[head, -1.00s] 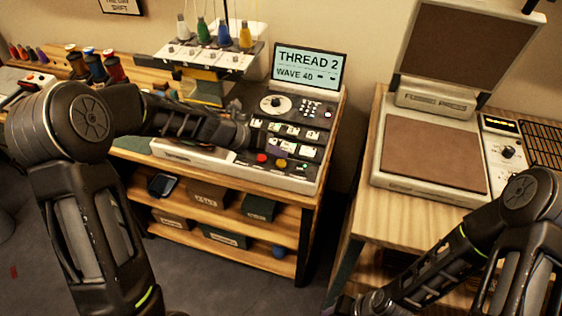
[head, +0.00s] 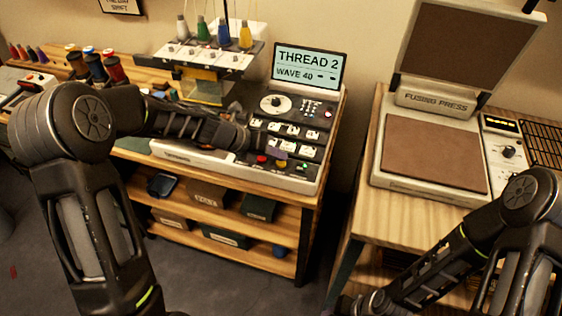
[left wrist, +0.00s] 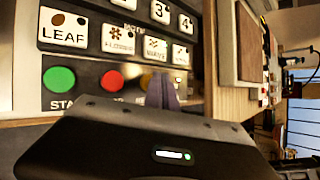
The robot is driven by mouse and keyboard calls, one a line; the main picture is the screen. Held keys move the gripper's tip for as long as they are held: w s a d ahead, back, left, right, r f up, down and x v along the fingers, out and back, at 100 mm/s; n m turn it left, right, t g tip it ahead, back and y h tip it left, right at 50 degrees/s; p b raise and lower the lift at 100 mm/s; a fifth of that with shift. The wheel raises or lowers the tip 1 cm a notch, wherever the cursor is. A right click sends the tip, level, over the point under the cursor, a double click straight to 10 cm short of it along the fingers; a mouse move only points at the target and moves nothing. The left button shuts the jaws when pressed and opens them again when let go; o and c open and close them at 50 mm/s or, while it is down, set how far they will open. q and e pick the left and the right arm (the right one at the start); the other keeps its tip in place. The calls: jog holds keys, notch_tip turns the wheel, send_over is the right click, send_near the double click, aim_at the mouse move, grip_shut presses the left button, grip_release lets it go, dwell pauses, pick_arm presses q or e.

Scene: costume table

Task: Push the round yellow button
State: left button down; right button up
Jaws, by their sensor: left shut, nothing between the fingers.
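The round yellow button (head: 281,163) is on the front of the machine's control panel, right of the round red button (head: 262,159). My left gripper (head: 276,153) is shut and empty, its fingertips just over the yellow button in the head view.
Rows of white picture keys (head: 283,130) lie just behind the round buttons. A screen (head: 309,66) reading THREAD 2, WAVE 40 stands behind the panel. Thread cones (head: 224,34) stand at the back. A fusing press (head: 435,153) is on the separate right table.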

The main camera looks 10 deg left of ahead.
aim_at(278, 163)
pick_arm(q)
jog(key=shift+f, duration=0.45)
dwell(0.5)
dwell(0.3)
jog(key=shift+r+p, duration=0.8)
jog(key=shift+r, duration=0.1)
notch_tip(278, 163, up, 5)
jog(key=p, duration=0.5)
dwell(0.7)
